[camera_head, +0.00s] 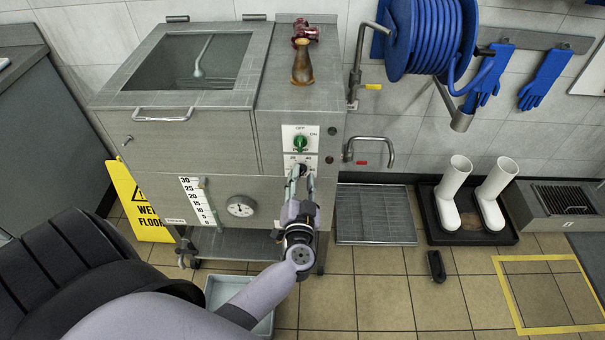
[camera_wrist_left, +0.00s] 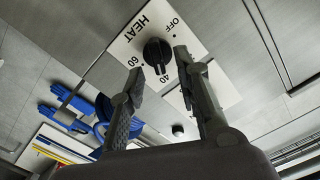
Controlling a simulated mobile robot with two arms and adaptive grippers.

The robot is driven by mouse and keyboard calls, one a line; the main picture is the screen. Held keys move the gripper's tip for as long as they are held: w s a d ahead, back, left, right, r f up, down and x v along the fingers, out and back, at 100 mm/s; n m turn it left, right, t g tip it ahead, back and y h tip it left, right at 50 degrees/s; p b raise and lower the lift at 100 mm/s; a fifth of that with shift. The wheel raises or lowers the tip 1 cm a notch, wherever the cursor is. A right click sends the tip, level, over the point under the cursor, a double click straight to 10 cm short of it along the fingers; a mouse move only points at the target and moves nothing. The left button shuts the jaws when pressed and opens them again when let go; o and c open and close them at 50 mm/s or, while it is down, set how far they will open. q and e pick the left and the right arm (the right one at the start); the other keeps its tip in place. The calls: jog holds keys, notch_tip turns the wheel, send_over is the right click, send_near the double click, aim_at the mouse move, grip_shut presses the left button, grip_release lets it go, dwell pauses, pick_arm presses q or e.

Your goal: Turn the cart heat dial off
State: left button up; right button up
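The heat dial (camera_wrist_left: 157,55) is a round black knob on a white plate marked HEAT, OFF, 40 and 60, in the left wrist view. I cannot tell its exact setting. In the head view, the lower white plate (camera_head: 289,161) is on the front of the steel cart (camera_head: 190,150), with the dial mostly hidden by my gripper. My left gripper (camera_head: 301,173) is at this plate. In the left wrist view, its fingers (camera_wrist_left: 159,66) are apart, with the dial showing between and beyond the tips. I cannot tell whether they touch it. My right gripper is not in view.
A green OFF/ON knob (camera_head: 300,144) sits just above the lower plate. A thermometer (camera_head: 241,206) and a level scale (camera_head: 199,201) are to the left on the cart. A pale bin (camera_head: 216,290) stands on the floor below. A steel pipe tap (camera_head: 372,142) is to the right.

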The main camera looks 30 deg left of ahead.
pick_arm(q)
jog(key=shift+x, duration=1.15)
jog(key=shift+c, duration=0.5)
grip_shut()
